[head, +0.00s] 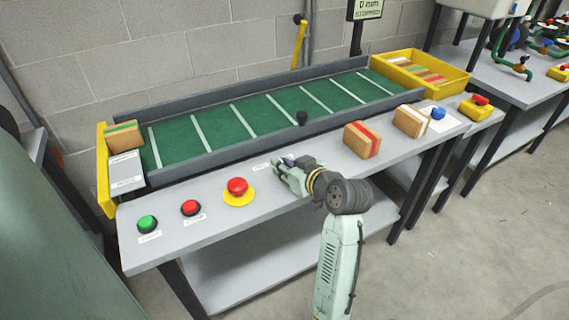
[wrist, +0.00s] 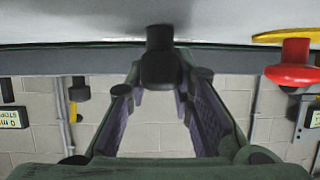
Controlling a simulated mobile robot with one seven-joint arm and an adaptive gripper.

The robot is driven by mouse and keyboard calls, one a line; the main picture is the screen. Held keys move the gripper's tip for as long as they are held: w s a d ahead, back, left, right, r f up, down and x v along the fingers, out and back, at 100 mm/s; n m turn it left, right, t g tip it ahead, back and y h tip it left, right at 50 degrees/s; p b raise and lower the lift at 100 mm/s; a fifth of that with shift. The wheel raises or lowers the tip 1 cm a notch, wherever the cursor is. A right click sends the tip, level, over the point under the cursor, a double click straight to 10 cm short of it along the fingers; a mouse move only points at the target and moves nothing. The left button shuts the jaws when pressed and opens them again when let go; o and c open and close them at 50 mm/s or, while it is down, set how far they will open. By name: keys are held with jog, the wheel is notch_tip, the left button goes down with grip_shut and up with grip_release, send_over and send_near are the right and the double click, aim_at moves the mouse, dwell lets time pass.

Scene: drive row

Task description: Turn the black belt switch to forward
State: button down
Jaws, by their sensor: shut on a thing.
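The black belt switch (wrist: 160,62) is in the middle of the wrist view, upright on the grey table edge strip, which appears upside down there. My gripper (wrist: 162,82) has its two fingers on either side of the switch and is shut on it. In the head view my gripper (head: 282,167) is low at the table top, beside a small white label (head: 259,167), and hides the switch. Which way the switch points cannot be told.
A red emergency button on a yellow base (head: 238,189), a red button (head: 190,208) and a green button (head: 147,223) stand left of my gripper.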

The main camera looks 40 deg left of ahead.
jog(key=n+g+b, duration=0.1)
jog(key=n+g, duration=0.2)
jog(key=g, duration=0.1)
jog(key=shift+w+f+n, duration=0.1)
jog(key=shift+w+n, duration=0.05)
jog(key=shift+n, duration=0.25)
jog(key=n+g+b, duration=0.2)
jog(key=n+g, duration=0.2)
jog(key=shift+g+b, duration=0.3)
jog(key=shift+g, duration=0.1)
jog(key=shift+n+g+h, duration=0.3)
jog(key=shift+h, duration=0.1)
jog(key=c, duration=1.4)
grip_release()
jog(key=v, duration=1.2)
